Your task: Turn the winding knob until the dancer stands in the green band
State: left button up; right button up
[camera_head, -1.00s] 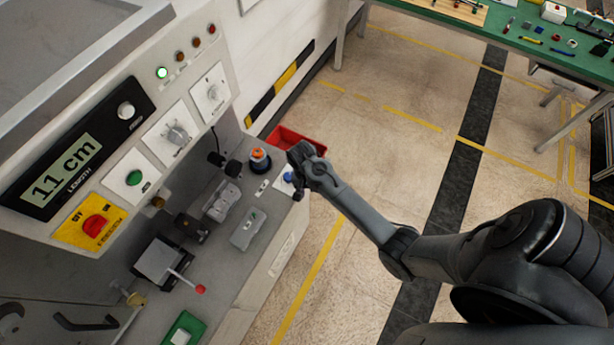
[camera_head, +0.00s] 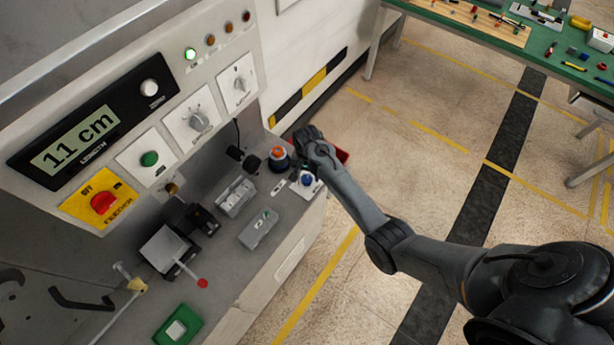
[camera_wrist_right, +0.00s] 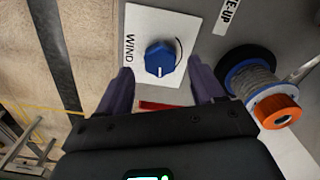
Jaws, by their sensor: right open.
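The winding knob is blue and sits on a white plate marked WIND; it shows in the right wrist view (camera_wrist_right: 158,60) and in the head view (camera_head: 306,180) at the machine's right corner. My right gripper (camera_head: 309,138) is above the knob in the head view picture. In the right wrist view its two fingers (camera_wrist_right: 160,76) are open and empty, one on each side of the knob in the picture, apart from it. The knob's white pointer mark faces down in that view. I cannot make out the dancer or a green band. My left gripper is out of view.
A spool with an orange cap (camera_head: 279,153) stands beside the knob, also in the right wrist view (camera_wrist_right: 278,110). A display (camera_head: 76,140) shows digits that look like 11 or 1.1 cm. A red bin (camera_head: 342,156) is behind my wrist. Open floor lies right.

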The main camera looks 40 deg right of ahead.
aim_at(307, 180)
jog(key=shift+f, duration=1.25)
jog(key=c, duration=1.1)
jog(key=shift+o, duration=0.2)
jog(key=shift+r+m+p, duration=0.15)
jog(key=shift+m+p, duration=0.75)
jog(key=shift+m, duration=0.1)
jog(key=shift+m+p, duration=0.5)
jog(key=shift+m, duration=0.2)
jog(key=m+p, duration=0.1)
jog(key=m, duration=0.2)
jog(key=shift+m, duration=0.8)
